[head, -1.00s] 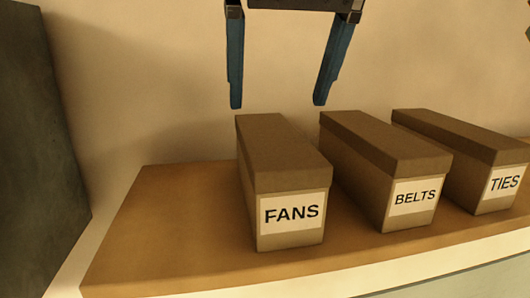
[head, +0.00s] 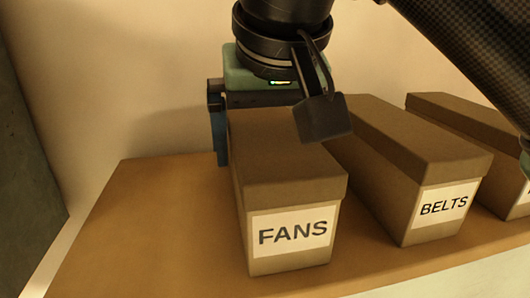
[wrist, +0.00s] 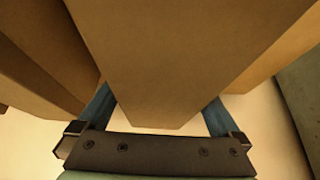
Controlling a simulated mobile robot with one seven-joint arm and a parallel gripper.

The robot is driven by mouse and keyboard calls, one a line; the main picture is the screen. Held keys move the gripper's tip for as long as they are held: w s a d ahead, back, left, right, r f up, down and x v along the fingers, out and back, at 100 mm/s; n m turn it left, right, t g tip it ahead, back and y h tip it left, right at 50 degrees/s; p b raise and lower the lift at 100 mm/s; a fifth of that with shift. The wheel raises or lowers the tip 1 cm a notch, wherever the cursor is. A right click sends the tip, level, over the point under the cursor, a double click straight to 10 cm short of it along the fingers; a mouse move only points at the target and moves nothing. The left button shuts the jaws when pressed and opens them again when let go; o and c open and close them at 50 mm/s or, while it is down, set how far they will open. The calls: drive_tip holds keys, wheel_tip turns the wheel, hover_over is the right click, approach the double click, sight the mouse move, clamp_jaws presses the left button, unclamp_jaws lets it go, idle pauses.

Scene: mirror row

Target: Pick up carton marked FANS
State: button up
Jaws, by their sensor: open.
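The carton marked FANS (head: 290,180) is a brown lidded box with a white label on its front. It stands upright on the wooden shelf (head: 130,225). My gripper (wrist: 158,108) is open and lowered over the rear part of this carton. In the wrist view, the carton's lid (wrist: 180,50) lies between the two blue fingers, one on each side. In the head view, one finger shows along the carton's left side; the other is hidden. Whether the fingers touch the carton I cannot tell.
The carton marked BELTS (head: 415,165) stands close on the right, with a narrow gap. A third carton (head: 470,125) stands beyond it, partly hidden by my arm. The shelf is bare left of FANS. A dark panel (head: 25,150) rises at the far left.

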drive_tip(key=shift+w+f, duration=0.25)
drive_tip(key=shift+w, duration=0.05)
drive_tip(key=s, duration=0.1)
drive_tip(key=s+r, duration=0.1)
drive_tip(key=shift+s+d, duration=0.1)
drive_tip(key=shift+s, duration=0.2)
drive_tip(key=shift+c, duration=2.3)
drive_tip(key=shift+w+f, duration=0.2)
drive_tip(key=shift+w, duration=0.3)
drive_tip(key=c, duration=0.5)
drive_tip(key=shift+s+f, duration=0.1)
drive_tip(key=c, duration=0.4)
